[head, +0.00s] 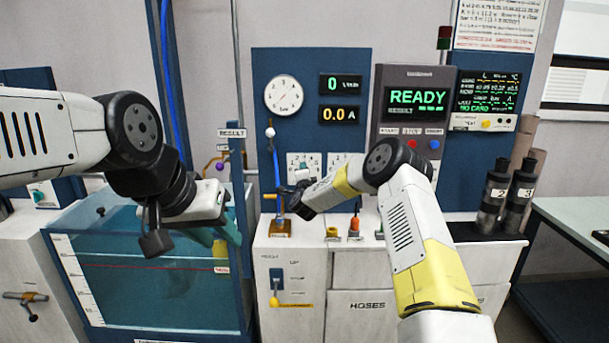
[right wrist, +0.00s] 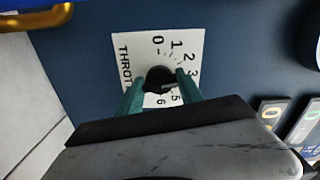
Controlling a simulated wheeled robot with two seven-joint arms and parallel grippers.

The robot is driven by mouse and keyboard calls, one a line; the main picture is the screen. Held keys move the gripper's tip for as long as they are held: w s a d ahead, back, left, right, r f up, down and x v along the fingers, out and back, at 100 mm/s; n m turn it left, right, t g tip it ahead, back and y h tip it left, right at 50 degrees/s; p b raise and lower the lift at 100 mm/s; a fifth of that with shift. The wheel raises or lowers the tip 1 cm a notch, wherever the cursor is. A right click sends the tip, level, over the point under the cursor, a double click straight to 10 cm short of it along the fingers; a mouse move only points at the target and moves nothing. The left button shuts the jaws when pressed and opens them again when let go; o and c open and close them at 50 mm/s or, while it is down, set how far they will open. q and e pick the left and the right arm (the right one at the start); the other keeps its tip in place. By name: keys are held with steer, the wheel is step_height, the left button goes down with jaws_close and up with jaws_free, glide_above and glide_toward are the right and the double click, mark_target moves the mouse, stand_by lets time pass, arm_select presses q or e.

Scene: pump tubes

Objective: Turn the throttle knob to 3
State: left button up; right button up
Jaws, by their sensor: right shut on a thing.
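The throttle knob (right wrist: 158,75) is a small dark round knob on a white dial plate (right wrist: 130,45) in the right wrist view. The plate's numbers 0, 1, 2, 3, 5 and 6 show around it. The 4 seems hidden behind a finger. My right gripper (right wrist: 160,88) has its teal fingers on both sides of the knob and is shut on it. Which number the knob points to cannot be made out. In the head view the dial plate (head: 302,160) is partly behind my right wrist. My left gripper (head: 217,234) hangs over the water tank, its teal fingers apart and empty.
The water tank (head: 150,290) stands at the left. The panel has a round gauge (head: 284,95) and a screen reading READY (head: 418,97). Several small coloured fittings stand on the white cabinet (head: 365,262). Dark cylinders (head: 493,195) stand at its right end.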

steer(key=shift+f+m, duration=0.1)
steer(key=shift+m, duration=0.8)
steer(key=o, duration=1.4)
steer(key=shift+s, duration=3.95)
